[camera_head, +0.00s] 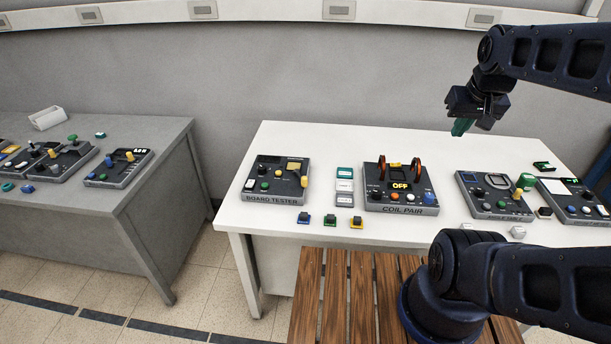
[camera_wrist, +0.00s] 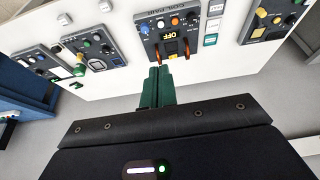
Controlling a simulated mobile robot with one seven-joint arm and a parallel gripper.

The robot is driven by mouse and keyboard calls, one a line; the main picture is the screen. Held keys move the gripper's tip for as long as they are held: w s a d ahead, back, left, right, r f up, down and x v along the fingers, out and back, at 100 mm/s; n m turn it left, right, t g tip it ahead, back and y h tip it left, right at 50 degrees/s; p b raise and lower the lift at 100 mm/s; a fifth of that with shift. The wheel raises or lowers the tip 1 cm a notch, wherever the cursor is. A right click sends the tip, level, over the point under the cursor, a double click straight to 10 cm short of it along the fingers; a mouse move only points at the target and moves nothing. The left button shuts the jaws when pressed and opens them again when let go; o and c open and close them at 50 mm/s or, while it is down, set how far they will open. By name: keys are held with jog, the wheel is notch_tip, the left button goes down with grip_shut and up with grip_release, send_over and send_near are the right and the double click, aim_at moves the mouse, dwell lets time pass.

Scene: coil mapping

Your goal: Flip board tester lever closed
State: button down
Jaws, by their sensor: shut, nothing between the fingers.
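The board tester (camera_head: 276,182) is a dark box with a labelled front, at the left end of the white table in the head view. A lever with a yellow tip (camera_head: 304,181) stands at its right edge; its exact angle is hard to tell. In the wrist view the board tester (camera_wrist: 268,18) is upside down at the upper right, near the picture edge. My gripper (camera_head: 462,127) has green fingers and is raised above the table's back right, well apart from the tester. The fingers (camera_wrist: 157,84) are together with nothing between them.
The coil pair box (camera_head: 402,210), showing OFF, has two upright coils to the right of the tester. Small labelled blocks (camera_head: 344,186) lie between them. Coloured small parts (camera_head: 330,220) lie along the front. More boxes (camera_head: 493,204) stand at the right. A wooden slatted surface (camera_head: 345,300) is in front.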

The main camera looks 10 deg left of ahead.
aim_at(300, 176)
jog(key=w+a+f+n+g, duration=0.3)
jog(key=w+a+f+n, duration=0.65)
jog(key=w, duration=0.45)
jog(key=w+a+f+n+g+y, duration=0.1)
jog(key=w+a+f+n+y, duration=0.1)
jog(key=a+f+n, duration=0.3)
jog(key=w+a+f+n+g+y, duration=0.1)
jog(key=w+a+f+n+y, duration=0.1)
jog(key=w+a+f+n, duration=0.3)
jog(key=shift+a+f+n+g, duration=0.4)
jog(key=shift+a+f, duration=1.3)
jog(key=shift+a, duration=2.1)
jog(key=shift+f, duration=0.1)
jog(key=s+a+f, duration=0.1)
jog(key=a+f, duration=0.6)
jog(key=f, duration=0.2)
jog(key=shift+s+a, duration=0.25)
jog(key=shift+s, duration=0.1)
